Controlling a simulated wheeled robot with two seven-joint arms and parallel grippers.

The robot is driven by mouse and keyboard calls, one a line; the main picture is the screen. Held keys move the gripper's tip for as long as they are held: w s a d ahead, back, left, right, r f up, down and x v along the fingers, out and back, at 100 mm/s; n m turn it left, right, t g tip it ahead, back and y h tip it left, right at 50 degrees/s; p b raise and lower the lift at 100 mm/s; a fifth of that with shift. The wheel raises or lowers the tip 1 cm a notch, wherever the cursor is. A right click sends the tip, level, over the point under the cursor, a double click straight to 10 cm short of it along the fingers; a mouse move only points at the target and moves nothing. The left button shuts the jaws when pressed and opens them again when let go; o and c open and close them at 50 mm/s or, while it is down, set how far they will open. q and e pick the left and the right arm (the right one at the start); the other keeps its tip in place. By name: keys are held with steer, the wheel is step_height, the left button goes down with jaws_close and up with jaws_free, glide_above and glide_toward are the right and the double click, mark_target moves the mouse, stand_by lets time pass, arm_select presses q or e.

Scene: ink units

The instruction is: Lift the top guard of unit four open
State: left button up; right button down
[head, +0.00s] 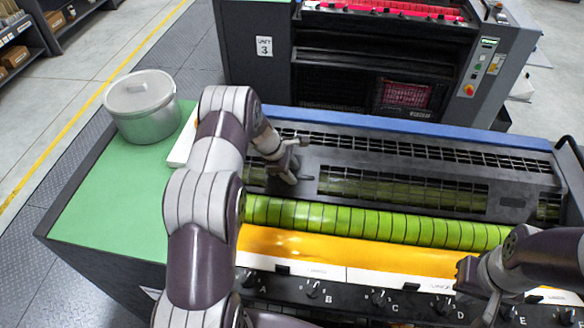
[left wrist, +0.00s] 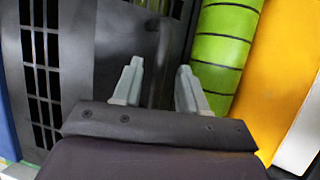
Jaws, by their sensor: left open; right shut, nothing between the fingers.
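The nearest ink unit has a dark grey slotted top guard (head: 400,160), which lies low behind the green roller (head: 400,225). The guard shows again at the left of the left wrist view (left wrist: 115,35), with the green roller (left wrist: 222,50) beside it.
A lidded metal pot (head: 143,108) stands on the green top (head: 110,205) at left. A yellow ink tray (head: 350,250) and a lettered knob panel (head: 340,298) lie in front of the roller. Another unit marked 3 (head: 264,46) stands behind, past a blue bar (head: 400,124).

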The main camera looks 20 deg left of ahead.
arm_select(q)
steer(key=shift+f, duration=0.35)
steer(key=shift+w, duration=0.15)
jaws_close()
